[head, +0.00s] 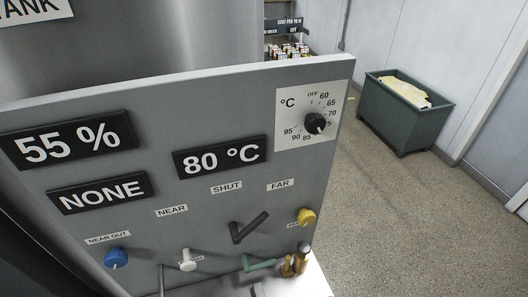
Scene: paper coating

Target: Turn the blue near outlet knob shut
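The blue knob (116,257) is at the lower left of the grey control panel (225,105), under a label reading NEAR OUT (108,238). A small pale mark shows on the knob; I cannot tell from it whether the knob is open or shut. Nothing touches the knob in this view. Neither of my grippers is in view.
Right of the blue knob are a white knob (188,259), a dark lever (249,227) below SHUT, a green handle (261,264) and a yellow knob (306,217). A temperature dial (315,123) is upper right. A green bin (394,126) stands on otherwise clear floor.

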